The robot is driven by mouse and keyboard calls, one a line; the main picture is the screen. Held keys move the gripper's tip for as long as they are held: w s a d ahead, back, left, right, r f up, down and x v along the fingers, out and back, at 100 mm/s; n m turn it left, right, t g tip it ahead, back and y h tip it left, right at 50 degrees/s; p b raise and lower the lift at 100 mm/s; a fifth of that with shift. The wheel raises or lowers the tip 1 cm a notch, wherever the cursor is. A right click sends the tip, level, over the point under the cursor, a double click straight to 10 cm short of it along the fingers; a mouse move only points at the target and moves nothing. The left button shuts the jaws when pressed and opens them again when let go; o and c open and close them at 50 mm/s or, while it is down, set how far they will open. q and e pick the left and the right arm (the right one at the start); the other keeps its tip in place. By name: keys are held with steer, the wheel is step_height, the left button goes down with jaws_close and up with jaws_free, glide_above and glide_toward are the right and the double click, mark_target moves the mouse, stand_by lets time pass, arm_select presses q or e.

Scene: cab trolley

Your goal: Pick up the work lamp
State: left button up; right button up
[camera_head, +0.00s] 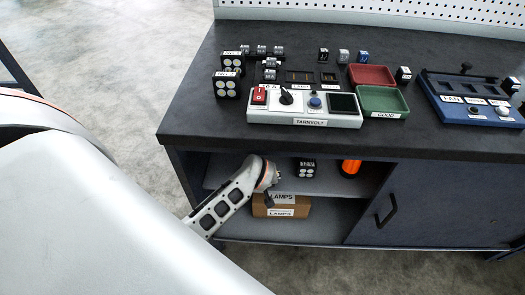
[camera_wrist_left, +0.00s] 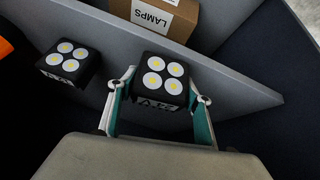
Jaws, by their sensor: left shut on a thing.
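My left gripper (camera_head: 268,180) reaches into the open bay under the bench. In the left wrist view the left gripper (camera_wrist_left: 163,90) has its two fingers on opposite sides of a black work lamp (camera_wrist_left: 160,80) with several round white lenses, shut on it. In the head view this lamp is hidden by my arm. I cannot tell whether it touches the shelf. A second such lamp (camera_head: 305,168) stands on the shelf, apart from the gripper; it also shows in the left wrist view (camera_wrist_left: 68,60). Two more lamps (camera_head: 231,60) (camera_head: 227,84) stand on the bench top. My right gripper is out of view.
The shelf (camera_head: 340,190) also bears an orange object (camera_head: 351,167). A brown LAMPS box (camera_head: 281,207) is on the level below. A cabinet door with handle (camera_head: 420,205) closes the right side. The bench top holds a TARNVOLT panel (camera_head: 305,112) and red and green trays (camera_head: 371,75) (camera_head: 383,100).

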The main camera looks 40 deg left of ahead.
arm_select(q)
steer(key=s+d+p, duration=0.1)
steer(key=s+d, duration=0.7)
steer(key=s, duration=0.1)
steer(key=shift+r, duration=0.1)
stand_by(0.8)
